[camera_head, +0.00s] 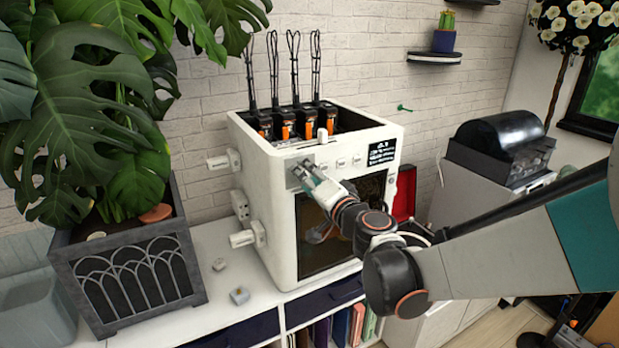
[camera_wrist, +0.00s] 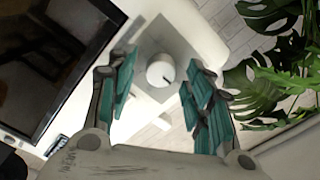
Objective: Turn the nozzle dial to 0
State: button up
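The nozzle dial (camera_wrist: 160,71) is a round white knob on a grey square plate (camera_wrist: 181,48). A short dark mark shows on its lower right side in the wrist view. The plate (camera_head: 292,180) is at the upper left of the white printer's (camera_head: 284,240) front in the head view, where my gripper largely covers the dial. My gripper (camera_head: 308,172) is at the plate, its teal fingers pointing at the dial. In the wrist view my gripper (camera_wrist: 156,76) is open, with a finger on either side of the dial and visible gaps. Scale numbers are not readable.
Small white buttons (camera_head: 341,162) and a dark display (camera_head: 381,152) lie right of the dial. White knobs (camera_head: 243,238) stick out from the printer's left side. A leafy plant in a grey planter (camera_head: 130,275) stands at left. Two small blocks (camera_head: 239,295) lie on the white cabinet top.

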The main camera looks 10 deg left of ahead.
jog(key=v, duration=1.2)
